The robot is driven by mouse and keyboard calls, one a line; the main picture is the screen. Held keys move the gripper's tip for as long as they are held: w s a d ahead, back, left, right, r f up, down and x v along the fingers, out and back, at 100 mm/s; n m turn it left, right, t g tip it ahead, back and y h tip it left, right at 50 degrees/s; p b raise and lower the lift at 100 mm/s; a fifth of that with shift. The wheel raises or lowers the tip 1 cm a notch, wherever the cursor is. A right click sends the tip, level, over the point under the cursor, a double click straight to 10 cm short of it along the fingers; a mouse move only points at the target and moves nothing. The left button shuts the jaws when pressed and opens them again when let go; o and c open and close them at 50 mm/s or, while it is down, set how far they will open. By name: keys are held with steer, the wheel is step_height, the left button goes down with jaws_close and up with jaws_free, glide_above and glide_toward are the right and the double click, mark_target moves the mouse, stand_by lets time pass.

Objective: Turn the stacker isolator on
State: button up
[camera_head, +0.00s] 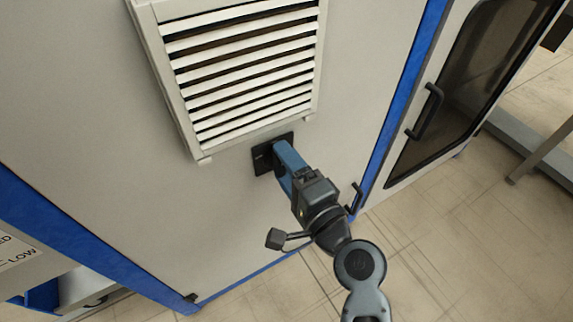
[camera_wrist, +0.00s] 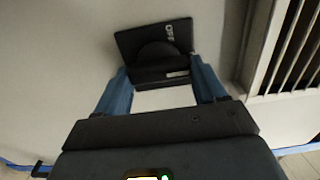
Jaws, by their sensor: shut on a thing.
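The stacker isolator is a small black square plate (camera_head: 262,159) on the pale cabinet wall, just below the louvred vent. A rounded dark knob (camera_wrist: 158,56) stands out from the plate. My gripper (camera_head: 281,151) reaches the plate in the head view and hides much of it. In the wrist view the blue fingers of my gripper (camera_wrist: 162,78) are on either side of the knob, shut on it.
The louvred vent (camera_head: 245,70) juts out just above the isolator; it is at the right in the wrist view (camera_wrist: 290,50). A dark-windowed door with a black handle (camera_head: 425,110) is at the right. Blue edging (camera_head: 405,95) borders the cabinet wall. Tiled floor (camera_head: 460,240) lies open at lower right.

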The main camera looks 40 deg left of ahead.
steer(key=o, duration=1)
steer(key=shift+o, duration=0.2)
steer(key=v, duration=0.7)
steer(key=shift+d, duration=0.35)
steer(key=shift+s, duration=0.1)
